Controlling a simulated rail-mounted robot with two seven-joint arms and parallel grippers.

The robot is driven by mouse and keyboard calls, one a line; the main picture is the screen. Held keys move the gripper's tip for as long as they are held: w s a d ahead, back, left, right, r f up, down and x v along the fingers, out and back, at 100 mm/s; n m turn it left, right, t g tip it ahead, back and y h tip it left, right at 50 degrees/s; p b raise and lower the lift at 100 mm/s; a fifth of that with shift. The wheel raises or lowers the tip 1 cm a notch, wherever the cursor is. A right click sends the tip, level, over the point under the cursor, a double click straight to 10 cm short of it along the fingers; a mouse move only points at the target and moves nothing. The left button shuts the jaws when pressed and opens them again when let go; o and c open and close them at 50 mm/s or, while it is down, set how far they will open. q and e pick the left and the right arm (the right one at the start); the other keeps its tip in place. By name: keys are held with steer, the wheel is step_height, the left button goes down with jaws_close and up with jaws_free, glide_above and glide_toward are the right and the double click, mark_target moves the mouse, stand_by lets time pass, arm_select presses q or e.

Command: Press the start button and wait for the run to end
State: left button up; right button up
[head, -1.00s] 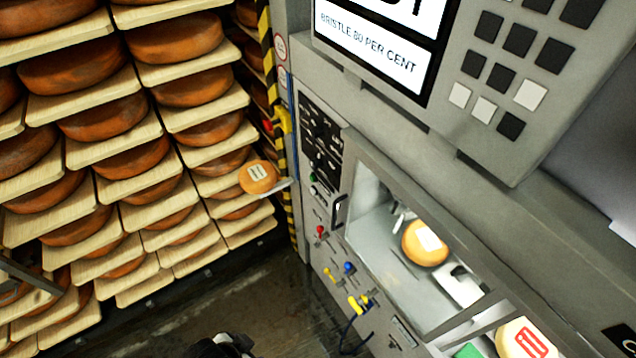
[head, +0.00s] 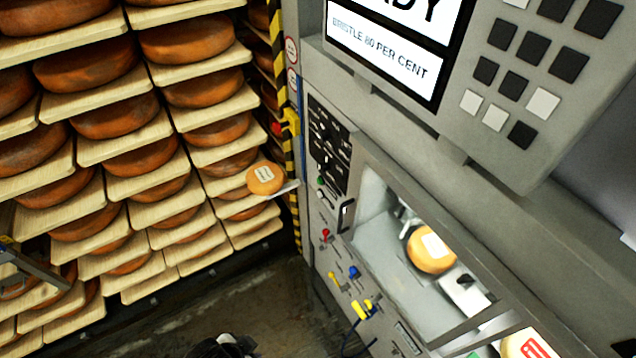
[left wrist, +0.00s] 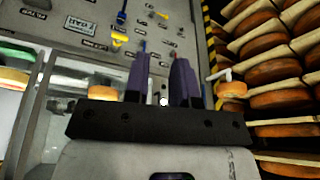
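The grey machine's control panel (head: 325,200) shows a small green button (head: 320,181) below a black label plate, with red, blue and yellow controls lower down. I cannot read which control is the start button. The screen (head: 385,45) shows large text ending in "DY" over "BRISTLE 80 PER CENT". A cheese wheel (head: 431,251) with a white label sits in the lit chamber. In the left wrist view my left gripper (left wrist: 160,65) has its two purple fingers apart with nothing held, in front of the panel. I cannot pick out my right gripper in either view.
Shelves full of orange cheese wheels (head: 85,65) fill the left side. A labelled cheese (head: 265,179) rests on a small ledge beside the panel. A yellow-black striped post (head: 290,110) stands between shelves and machine. Dark floor (head: 255,300) is open below.

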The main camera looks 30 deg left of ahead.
arm_select(q)
jaws_close()
stand_by(1.1)
